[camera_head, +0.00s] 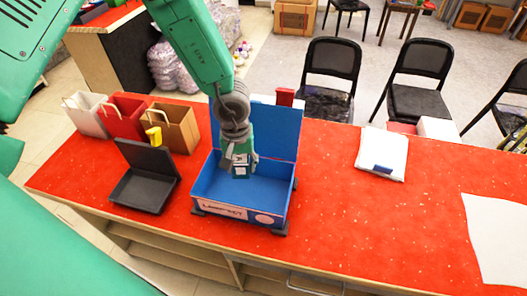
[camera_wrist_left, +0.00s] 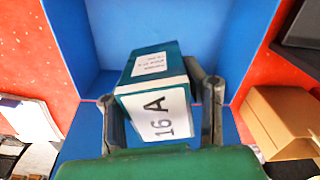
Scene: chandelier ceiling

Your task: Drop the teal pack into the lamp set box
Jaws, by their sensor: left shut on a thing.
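The lamp set box (camera_head: 222,209) is a blue open box on the red counter, its lid raised at the back. Its front carries a pale label. The teal pack (camera_wrist_left: 155,98) has white labels, one reading "16 A". My left gripper (camera_wrist_left: 160,105) is shut on the teal pack, with a finger on each side. In the head view the left gripper (camera_head: 240,165) points down over the open box, with the pack (camera_head: 241,172) at or inside the opening. I cannot tell whether the pack touches the box floor. My right gripper is not in view.
A black open case (camera_head: 145,190) stands left of the box. White, red and brown paper bags (camera_head: 177,128) stand behind it. A white packet (camera_head: 382,153) and a white sheet (camera_head: 497,235) lie to the right. The counter (camera_head: 340,220) between is clear. Black chairs stand beyond.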

